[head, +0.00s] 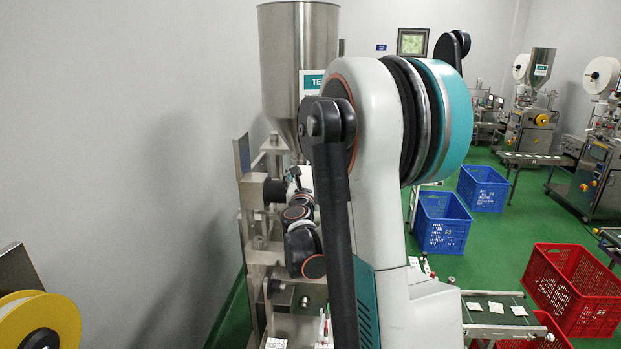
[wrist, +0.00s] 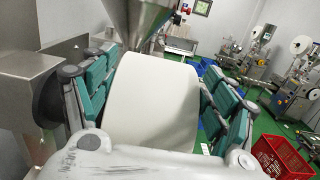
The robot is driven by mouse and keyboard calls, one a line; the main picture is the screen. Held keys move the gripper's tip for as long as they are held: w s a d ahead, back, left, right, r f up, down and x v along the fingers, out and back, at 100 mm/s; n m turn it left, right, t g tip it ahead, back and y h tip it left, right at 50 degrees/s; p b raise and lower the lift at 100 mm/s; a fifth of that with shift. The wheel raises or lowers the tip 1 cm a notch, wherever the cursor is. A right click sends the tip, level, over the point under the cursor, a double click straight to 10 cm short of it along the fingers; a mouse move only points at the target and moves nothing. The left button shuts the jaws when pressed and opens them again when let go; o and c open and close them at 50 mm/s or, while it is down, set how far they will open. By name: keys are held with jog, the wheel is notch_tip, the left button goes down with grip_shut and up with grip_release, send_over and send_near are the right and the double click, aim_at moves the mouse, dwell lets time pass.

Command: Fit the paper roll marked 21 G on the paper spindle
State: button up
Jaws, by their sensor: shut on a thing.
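In the wrist view, my gripper (wrist: 157,62) has its teal-padded fingers on both sides of a wide white paper roll (wrist: 152,105) and is shut on it. No 21 G mark shows on the visible face of the roll. A dark round disc (wrist: 47,100) on a steel block (wrist: 22,72) stands just left of the left finger; it may belong to the paper spindle, but I cannot tell. The roll's ends and any spindle shaft are hidden.
A steel hopper (head: 298,60) tops the machine beside the wall. Another roll with a yellow disc (head: 60,318) is at lower left. Blue crates (head: 443,222) and red crates (head: 571,288) stand on the green floor at right. A conveyor (head: 497,308) carries several teabags.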

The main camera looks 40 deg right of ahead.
jog(key=w+a+b, duration=0.1)
jog(key=w+a, duration=0.4)
jog(key=w, duration=0.2)
jog(key=shift+a+b, duration=0.25)
jog(key=shift+b, duration=0.05)
dwell(3.3)
jog(key=o, duration=2.1)
jog(key=shift+s, duration=0.1)
jog(key=shift+a, duration=0.1)
jog(key=v, duration=1.1)
jog(key=shift+s+a+f, duration=0.1)
jog(key=shift+s+a, duration=0.2)
